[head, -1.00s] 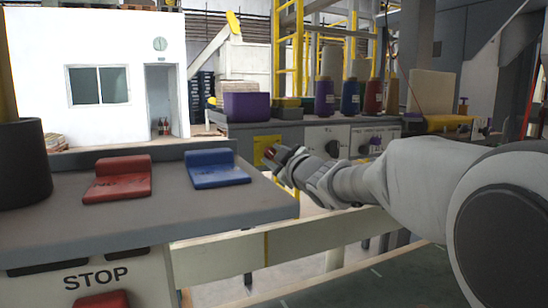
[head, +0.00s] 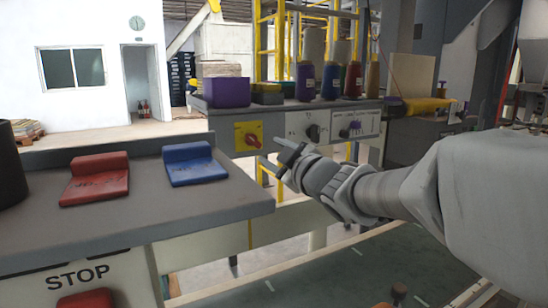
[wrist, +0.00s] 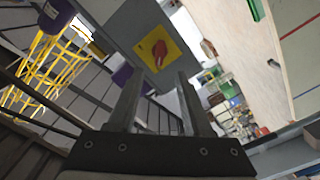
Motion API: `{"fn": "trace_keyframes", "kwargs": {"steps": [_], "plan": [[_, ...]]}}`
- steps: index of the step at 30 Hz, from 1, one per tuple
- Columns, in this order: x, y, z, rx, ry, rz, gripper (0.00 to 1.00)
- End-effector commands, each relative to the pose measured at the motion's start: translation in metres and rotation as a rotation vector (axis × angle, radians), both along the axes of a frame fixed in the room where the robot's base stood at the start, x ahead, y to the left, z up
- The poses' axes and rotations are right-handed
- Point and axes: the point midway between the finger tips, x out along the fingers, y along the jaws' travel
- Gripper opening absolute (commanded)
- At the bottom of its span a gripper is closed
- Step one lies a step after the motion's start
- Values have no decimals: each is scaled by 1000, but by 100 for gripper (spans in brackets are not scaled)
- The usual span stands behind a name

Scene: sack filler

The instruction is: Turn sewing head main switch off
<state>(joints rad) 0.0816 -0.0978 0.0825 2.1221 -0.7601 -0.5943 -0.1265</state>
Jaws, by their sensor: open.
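A red rotary switch (head: 253,141) sits on a yellow square plate (head: 240,130) on the front of the grey sewing-head panel. Its handle looks slanted. In the wrist view the red switch (wrist: 159,54) is ahead, just beyond the fingertips. My gripper (head: 272,152) is open and empty, a little right of and below the switch in the head view. In the wrist view the two fingers of my gripper (wrist: 158,78) stand apart with the yellow plate above the gap. I see no contact with the switch.
A purple box (head: 226,92) and several thread cones stand on top. A grey table with red (head: 96,180) and blue (head: 194,165) pedals is at left.

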Motion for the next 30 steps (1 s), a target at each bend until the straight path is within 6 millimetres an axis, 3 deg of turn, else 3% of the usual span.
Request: {"fn": "trace_keyframes", "kwargs": {"steps": [6, 12, 30], "plan": [[-42, -18, 3, 0, -1, -4, 50], [-64, -28, 1, -1, 0, -2, 50], [-72, -38, -2, 12, 24, -46, 50]]}}
